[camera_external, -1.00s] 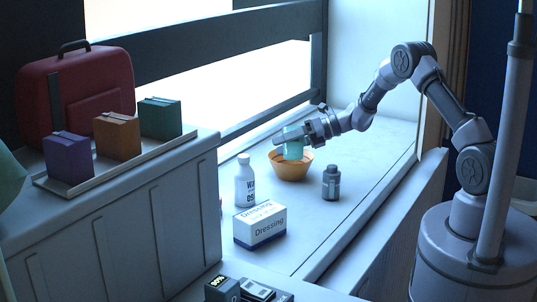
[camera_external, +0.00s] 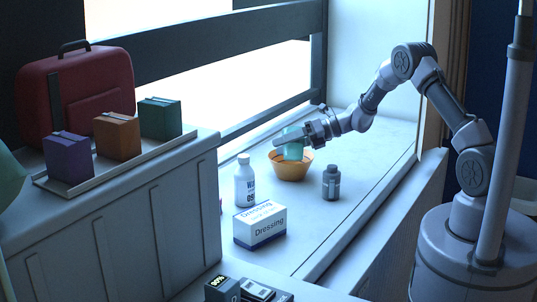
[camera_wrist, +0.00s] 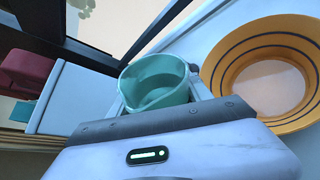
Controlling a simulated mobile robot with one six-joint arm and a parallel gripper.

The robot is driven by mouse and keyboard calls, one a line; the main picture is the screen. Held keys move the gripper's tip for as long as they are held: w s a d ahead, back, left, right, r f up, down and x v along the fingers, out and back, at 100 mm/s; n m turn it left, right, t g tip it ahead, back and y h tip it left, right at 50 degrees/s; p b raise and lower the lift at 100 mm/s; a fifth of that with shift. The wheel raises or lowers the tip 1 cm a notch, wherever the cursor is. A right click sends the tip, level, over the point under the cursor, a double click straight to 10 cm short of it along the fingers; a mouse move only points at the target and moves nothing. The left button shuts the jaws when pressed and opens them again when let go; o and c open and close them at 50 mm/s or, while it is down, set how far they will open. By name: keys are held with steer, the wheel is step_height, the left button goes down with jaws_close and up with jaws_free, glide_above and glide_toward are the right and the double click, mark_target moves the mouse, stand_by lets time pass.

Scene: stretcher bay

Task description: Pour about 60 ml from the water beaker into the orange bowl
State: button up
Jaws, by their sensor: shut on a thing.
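The beaker looks tilted in the external view. The orange bowl (camera_wrist: 224,60) shows dark rings on its inside in the wrist view. Its bottom looks pale there, and I cannot tell whether it holds water. No stream of water is visible.
A white bottle (camera_external: 244,181) and a Dressing box (camera_external: 260,226) stand left and in front of the bowl. A dark bottle (camera_external: 331,183) stands to its right. A tray (camera_external: 120,165) with several boxes and a red case (camera_external: 75,95) are on the left counter.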

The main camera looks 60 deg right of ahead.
mark_target(285, 155)
stand_by(0.8)
steer(key=shift+a+f+n+h+b, duration=0.15)
steer(key=shift+f+n+h+b, duration=0.25)
steer(key=shift+b, duration=0.75)
steer(key=shift+s+a+f+n+b, duration=0.25)
steer(key=shift+f+b, duration=0.2)
steer(key=shift+b, duration=0.4)
steer(key=shift+s+a+f+n+b, duration=0.15)
steer(key=shift+a+n+b, duration=0.2)
steer(key=shift+b, duration=0.5)
steer(key=n+b, duration=0.1)
steer(key=b, duration=0.1)
steer(key=a+t+h+b, duration=0.1)
steer(key=b, duration=0.1)
steer(key=shift+s+n, duration=0.35)
steer(key=shift+n, duration=0.05)
steer(key=shift+s+a+n+h+b, duration=0.15)
steer(key=shift+a+n+h+b, duration=0.2)
steer(key=shift+b, duration=0.35)
steer(key=shift+s+a+r+n+t+p, duration=0.15)
steer(key=shift+r+n+t+p, duration=0.25)
steer(key=shift+r, duration=0.3)
steer(key=shift+s+a+r+n+h, duration=0.1)
steer(key=shift+a+r+n+h, duration=0.05)
steer(key=shift+r+n+h, duration=0.15)
